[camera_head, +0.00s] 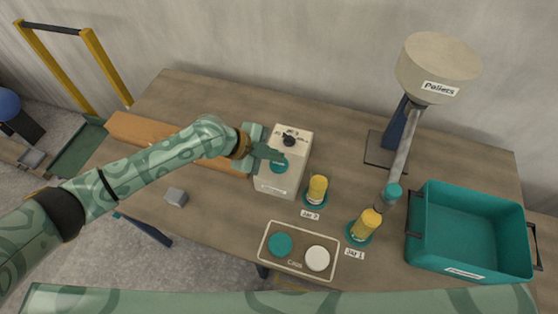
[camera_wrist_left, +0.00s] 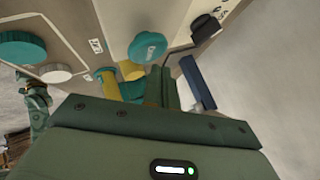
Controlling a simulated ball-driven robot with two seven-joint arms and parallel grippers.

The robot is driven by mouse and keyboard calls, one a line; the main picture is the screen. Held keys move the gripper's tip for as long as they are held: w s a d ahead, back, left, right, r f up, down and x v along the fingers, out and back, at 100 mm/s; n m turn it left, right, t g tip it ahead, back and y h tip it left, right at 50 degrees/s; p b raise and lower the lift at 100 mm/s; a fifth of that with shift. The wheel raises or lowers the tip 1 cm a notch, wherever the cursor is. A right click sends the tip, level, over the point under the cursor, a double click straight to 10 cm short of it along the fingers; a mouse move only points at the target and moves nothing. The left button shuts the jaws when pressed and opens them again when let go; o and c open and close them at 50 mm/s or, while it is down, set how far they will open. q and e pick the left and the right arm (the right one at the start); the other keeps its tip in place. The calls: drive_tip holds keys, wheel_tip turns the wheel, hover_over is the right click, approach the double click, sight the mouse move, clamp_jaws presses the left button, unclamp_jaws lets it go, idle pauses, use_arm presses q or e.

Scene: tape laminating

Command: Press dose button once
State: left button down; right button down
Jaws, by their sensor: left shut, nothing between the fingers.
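The pale dispenser box (camera_head: 294,178) stands near the middle of the table. On its top are a round teal button (camera_head: 279,167) and a black knob (camera_head: 289,141). My left gripper (camera_head: 278,154) is shut and empty over the box top, with its fingertips close to the button. In the left wrist view the teal button (camera_wrist_left: 147,48), with small white lettering, lies just beyond the shut fingertips (camera_wrist_left: 160,70). I cannot tell whether they touch it. The black knob (camera_wrist_left: 206,27) is beside it.
A caps tray (camera_head: 299,249) is in front. A pellet hopper (camera_head: 437,66) and teal bin (camera_head: 469,231) are at right. A grey block (camera_head: 175,197) lies left.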

sight(275, 164)
use_arm(q)
wheel_tip(275, 164, up, 5)
drive_tip(key=p, duration=0.3)
drive_tip(key=shift+p, duration=0.3)
idle(0.8)
